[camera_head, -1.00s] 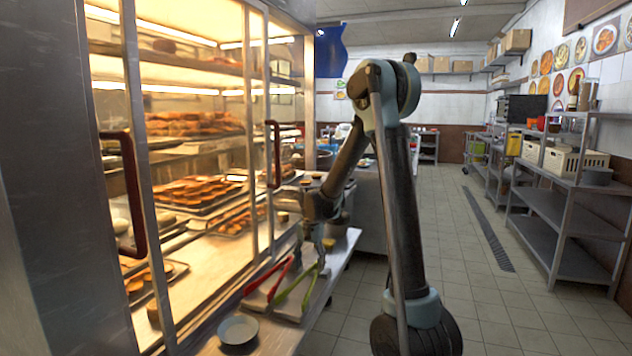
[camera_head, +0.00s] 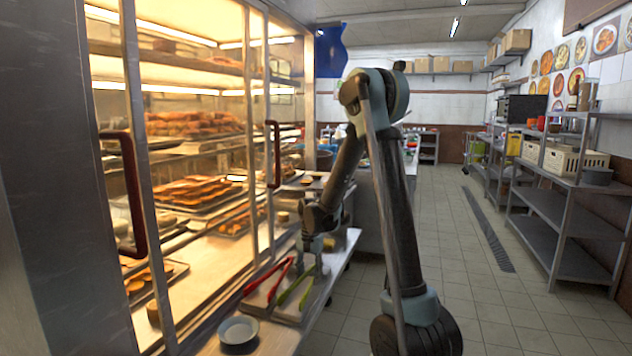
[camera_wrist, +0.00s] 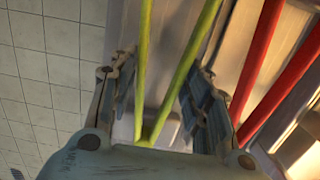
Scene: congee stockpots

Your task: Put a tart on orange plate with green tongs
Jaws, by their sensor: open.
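The green tongs (camera_head: 296,287) lie on the narrow counter beside the glass cabinet, their arms spread in a V. In the wrist view the tongs (camera_wrist: 184,75) have their joined end low between my jaws. My gripper (camera_head: 312,268) is low over the counter at the tongs. Its fingers (camera_wrist: 164,75) are open, one on each side of the green tongs, with gaps showing. Whether the fingers are at the tongs' height is unclear. Round pastries that may be tarts (camera_head: 192,192) lie on trays inside the cabinet. I cannot make out an orange plate.
Red tongs (camera_head: 270,281) lie left of the green ones, and in the wrist view they (camera_wrist: 262,62) are close to my right finger. A small pale dish (camera_head: 238,330) stands on the near counter. The cabinet's red handle (camera_head: 274,153) juts out. Tiled floor on the right is clear.

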